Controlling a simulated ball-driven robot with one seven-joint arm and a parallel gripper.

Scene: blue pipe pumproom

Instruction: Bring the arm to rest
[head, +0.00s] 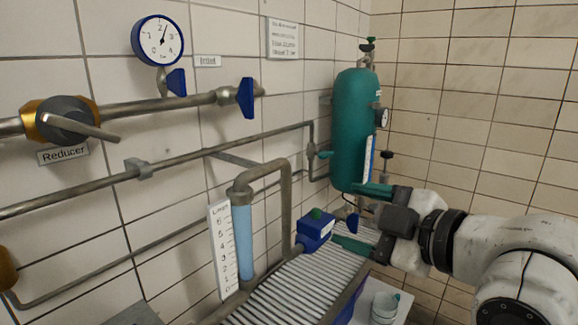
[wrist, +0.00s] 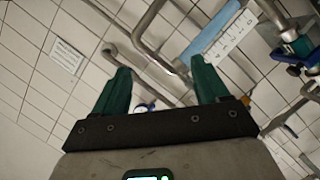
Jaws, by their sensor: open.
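My arm (head: 510,248) reaches in from the right in the head view, bent, with its white links at the lower right. My gripper (head: 345,215) points left, with its two green fingers spread apart and nothing between them. It is in front of the lower part of the green tank and near the blue box on the pipework. In the wrist view my gripper (wrist: 160,85) shows both green fingers apart, with pipes and the tiled wall beyond.
The green tank (head: 355,130) stands in the corner. A blue box with a green knob (head: 314,232), a blue level tube (head: 242,240) and a ribbed grey surface (head: 290,290) lie left of my gripper. Pipes with blue valves (head: 246,97) line the wall.

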